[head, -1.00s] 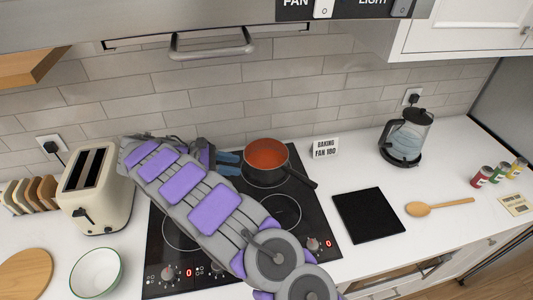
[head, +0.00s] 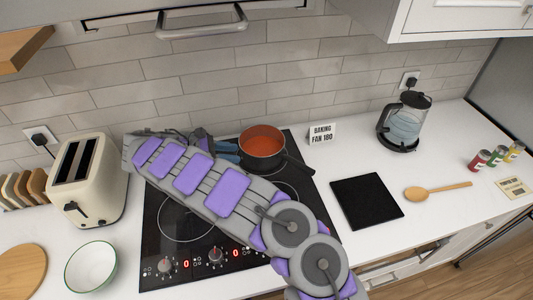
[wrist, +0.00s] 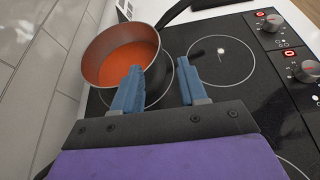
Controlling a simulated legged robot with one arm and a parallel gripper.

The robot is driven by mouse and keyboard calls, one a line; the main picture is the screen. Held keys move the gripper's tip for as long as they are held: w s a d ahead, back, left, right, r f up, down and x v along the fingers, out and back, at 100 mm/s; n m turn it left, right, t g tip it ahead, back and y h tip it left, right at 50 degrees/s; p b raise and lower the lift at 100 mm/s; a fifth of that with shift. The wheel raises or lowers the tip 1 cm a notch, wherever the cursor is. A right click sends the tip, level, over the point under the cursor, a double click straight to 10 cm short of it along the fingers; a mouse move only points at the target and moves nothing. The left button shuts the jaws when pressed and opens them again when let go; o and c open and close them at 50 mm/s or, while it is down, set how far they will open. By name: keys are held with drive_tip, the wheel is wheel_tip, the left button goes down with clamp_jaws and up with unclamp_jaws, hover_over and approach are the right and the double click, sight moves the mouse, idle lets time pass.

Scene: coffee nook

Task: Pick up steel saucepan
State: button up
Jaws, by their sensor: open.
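The steel saucepan (head: 262,148) sits on the back right burner of the black hob, with red-orange contents inside and a dark handle pointing to the front right in the head view. In the wrist view the saucepan (wrist: 98,58) is just beyond my gripper (wrist: 158,82), its handle going off the top right. My gripper has two blue fingers, spread apart with nothing held. One finger overlaps the pan's near wall in the wrist view; I cannot tell whether it touches. In the head view my arm hides part of the hob, and only the blue fingertips show beside the pan's left side.
The tiled wall (head: 190,85) is close behind the pan. A small sign (head: 322,133) and a kettle (head: 403,122) stand to the right. A black mat (head: 366,201) and wooden spoon (head: 438,190) lie on the counter. A toaster (head: 88,178) and bowl (head: 91,267) are left.

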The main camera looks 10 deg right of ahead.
drive_tip(key=b, duration=0.2)
approach(266, 156)
drive_tip(key=x, duration=0.4)
drive_tip(key=shift+s+d+r, duration=0.1)
drive_tip(key=shift+s+r, duration=0.1)
drive_tip(key=shift+s, duration=0.05)
drive_tip(key=shift+w+b+x, duration=0.2)
drive_tip(key=shift+b+x, duration=0.15)
drive_tip(key=shift+x, duration=1.1)
drive_tip(key=shift+w+b+x, duration=0.15)
drive_tip(key=shift+b+x, duration=0.2)
drive_tip(key=shift+x, duration=1.15)
drive_tip(key=shift+f, duration=0.1)
drive_tip(key=shift+c, duration=0.4)
clamp_jaws()
